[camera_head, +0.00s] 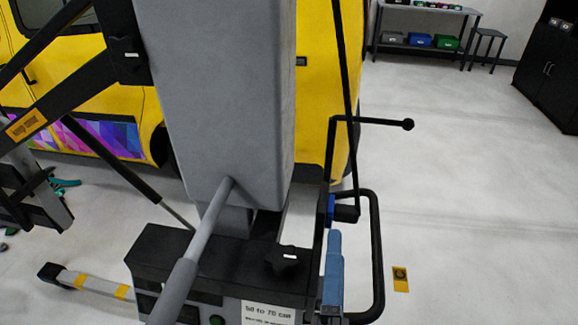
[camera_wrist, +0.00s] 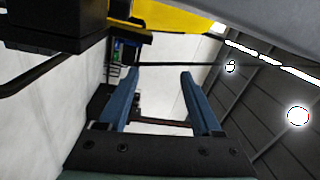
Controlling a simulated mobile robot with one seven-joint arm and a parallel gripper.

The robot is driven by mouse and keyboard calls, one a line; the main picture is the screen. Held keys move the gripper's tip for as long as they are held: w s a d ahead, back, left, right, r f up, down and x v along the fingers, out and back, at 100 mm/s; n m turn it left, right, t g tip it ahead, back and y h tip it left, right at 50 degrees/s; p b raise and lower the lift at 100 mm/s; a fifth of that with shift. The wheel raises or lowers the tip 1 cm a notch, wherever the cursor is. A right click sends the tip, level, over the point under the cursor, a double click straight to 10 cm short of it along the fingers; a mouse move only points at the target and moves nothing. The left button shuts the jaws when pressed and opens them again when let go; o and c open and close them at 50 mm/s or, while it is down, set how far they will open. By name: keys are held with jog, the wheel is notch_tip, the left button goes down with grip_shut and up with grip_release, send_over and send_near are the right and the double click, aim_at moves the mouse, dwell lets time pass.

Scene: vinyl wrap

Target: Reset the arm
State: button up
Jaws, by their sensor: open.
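In the wrist view my gripper (camera_wrist: 160,74) has two blue fingers standing well apart. The gap between them is empty, and I see nothing held. Most of my arm cannot be made out in the head view.
A grey column (camera_head: 222,85) on a black base box (camera_head: 165,250) fills the centre. A black crank with a ball end (camera_head: 408,124) juts right. A yellow vehicle (camera_head: 318,60) stands behind. A shelf table (camera_head: 425,15) and black cabinet (camera_head: 548,70) are far right.

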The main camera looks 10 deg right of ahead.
jog(key=w+a+r+n+t+y, duration=0.1)
jog(key=w+r+n+t, duration=0.15)
jog(key=r, duration=0.45)
jog(key=w+a+r+n+t+p, duration=0.1)
jog(key=a+r+n, duration=0.1)
jog(key=r+n, duration=0.35)
jog(key=w+a+r+n+t+y, duration=0.1)
jog(key=r, duration=0.8)
jog(key=s+a+r+n+t+y, duration=0.1)
jog(key=r+n, duration=0.4)
jog(key=r, duration=0.5)
jog(key=s+a+r+n+t+y+p, duration=0.1)
jog(key=s+a+r+n+t, duration=0.2)
jog(key=r, duration=0.6)
jog(key=shift+s+a+r+n+y, duration=0.35)
jog(key=shift+s+a+n, duration=0.3)
jog(key=shift+n, duration=0.25)
jog(key=shift+d+t, duration=0.1)
jog(key=shift+t, duration=0.15)
jog(key=shift+c, duration=0.3)
